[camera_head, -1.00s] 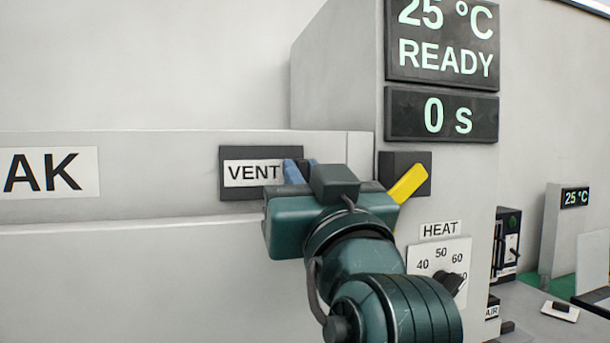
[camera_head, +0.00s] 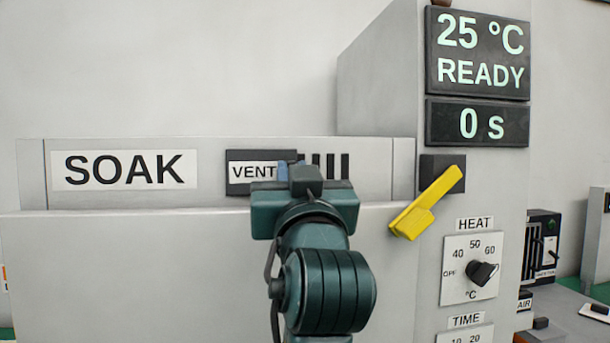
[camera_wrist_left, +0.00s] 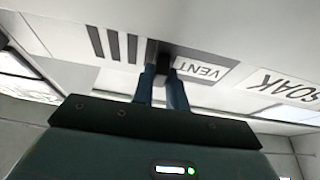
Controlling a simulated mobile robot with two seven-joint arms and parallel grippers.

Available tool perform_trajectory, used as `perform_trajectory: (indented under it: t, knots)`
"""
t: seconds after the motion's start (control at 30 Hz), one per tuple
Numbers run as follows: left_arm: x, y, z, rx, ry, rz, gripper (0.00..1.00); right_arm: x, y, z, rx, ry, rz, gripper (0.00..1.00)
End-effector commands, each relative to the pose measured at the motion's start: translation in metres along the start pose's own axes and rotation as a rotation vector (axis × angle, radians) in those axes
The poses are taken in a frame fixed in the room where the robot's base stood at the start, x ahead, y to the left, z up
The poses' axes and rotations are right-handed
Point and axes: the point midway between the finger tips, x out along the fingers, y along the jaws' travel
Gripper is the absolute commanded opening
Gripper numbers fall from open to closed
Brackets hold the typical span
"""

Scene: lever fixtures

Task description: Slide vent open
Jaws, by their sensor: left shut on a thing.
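The vent slide is a dark plate with a white VENT label (camera_head: 251,171) on the upper front panel, just right of the SOAK label. Several dark vent slots (camera_head: 333,163) show to its right. My left gripper (camera_head: 288,172) is at the plate's right end. In the left wrist view my left gripper (camera_wrist_left: 161,80) has its two blue fingers closed on the vent's small dark knob (camera_wrist_left: 163,50), beside the VENT label (camera_wrist_left: 204,70). The slots (camera_wrist_left: 115,45) also show there. The gripper body hides part of the plate and slots in the head view. My right gripper is out of view.
A yellow lever (camera_head: 425,203) sticks out to the right of my left gripper. Below it are the HEAT dial (camera_head: 483,273) and part of a TIME dial plate (camera_head: 466,330). Displays (camera_head: 477,52) read 25 °C, READY and 0 s. The panel around the SOAK label (camera_head: 124,170) is clear.

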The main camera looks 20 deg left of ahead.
Motion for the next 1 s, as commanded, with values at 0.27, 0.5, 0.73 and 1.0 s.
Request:
perform_trajectory:
  t: [0.27, 0.5, 0.73, 1.0]
  knots:
    - [0.0018, -0.0042, -0.0003, -0.003, 0.006, -0.007, 0.0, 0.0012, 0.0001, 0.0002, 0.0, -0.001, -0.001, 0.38]
    - [0.0018, -0.0044, -0.0001, -0.002, 0.005, -0.009, 0.25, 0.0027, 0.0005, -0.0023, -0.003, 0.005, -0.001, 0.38]
    - [0.0018, -0.0032, 0.0003, -0.003, 0.003, -0.006, 0.36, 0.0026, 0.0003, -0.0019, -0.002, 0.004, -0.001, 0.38]
    - [0.0023, -0.0025, 0.0025, -0.003, 0.002, -0.003, 0.36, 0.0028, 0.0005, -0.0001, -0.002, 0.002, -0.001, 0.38]
